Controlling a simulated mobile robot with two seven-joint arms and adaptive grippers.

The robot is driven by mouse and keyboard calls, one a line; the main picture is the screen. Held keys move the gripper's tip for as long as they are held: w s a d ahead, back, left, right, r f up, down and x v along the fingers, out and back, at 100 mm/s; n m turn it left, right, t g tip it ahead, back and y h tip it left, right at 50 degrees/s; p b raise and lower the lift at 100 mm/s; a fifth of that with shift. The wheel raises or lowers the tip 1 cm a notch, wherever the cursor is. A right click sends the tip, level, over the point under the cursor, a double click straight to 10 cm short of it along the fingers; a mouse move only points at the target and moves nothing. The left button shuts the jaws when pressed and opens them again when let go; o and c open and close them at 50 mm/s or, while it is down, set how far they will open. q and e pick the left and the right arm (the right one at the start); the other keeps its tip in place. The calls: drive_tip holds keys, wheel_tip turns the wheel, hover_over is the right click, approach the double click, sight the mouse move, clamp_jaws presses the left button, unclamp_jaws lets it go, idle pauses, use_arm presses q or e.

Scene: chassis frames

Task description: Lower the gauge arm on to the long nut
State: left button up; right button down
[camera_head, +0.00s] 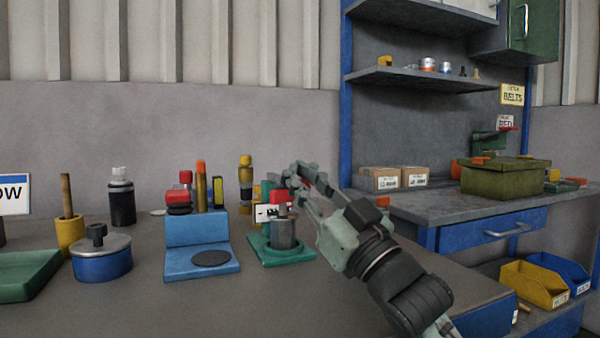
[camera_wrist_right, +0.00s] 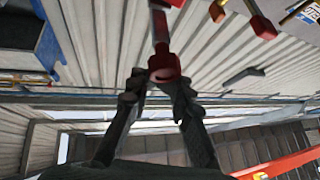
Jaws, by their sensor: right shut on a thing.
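A white card-like face (camera_head: 266,213) stands behind the nut. My right gripper (camera_head: 282,177) reaches in from the right, above and behind the nut. In the right wrist view, my right gripper (camera_wrist_right: 158,84) is shut on a red bar with a rounded end (camera_wrist_right: 163,66), which looks like the gauge arm. My left gripper is out of view.
A blue stand (camera_head: 198,229) with a dark disc (camera_head: 211,258) is left of the green base. A blue tin (camera_head: 102,262), a yellow cup (camera_head: 71,236) and a green tray (camera_head: 28,275) lie further left. Several bottles stand behind. The front of the table is clear.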

drive_tip(key=shift+w+d+f, duration=0.15)
drive_tip(key=shift+w, duration=0.05)
drive_tip(key=c, duration=1.3)
unclamp_jaws()
drive_tip(key=shift+o, duration=0.2)
drive_tip(key=shift+s, duration=0.1)
drive_tip(key=s+d, duration=0.7)
drive_tip(key=s, duration=0.3)
drive_tip(key=shift+s+d+f, duration=0.25)
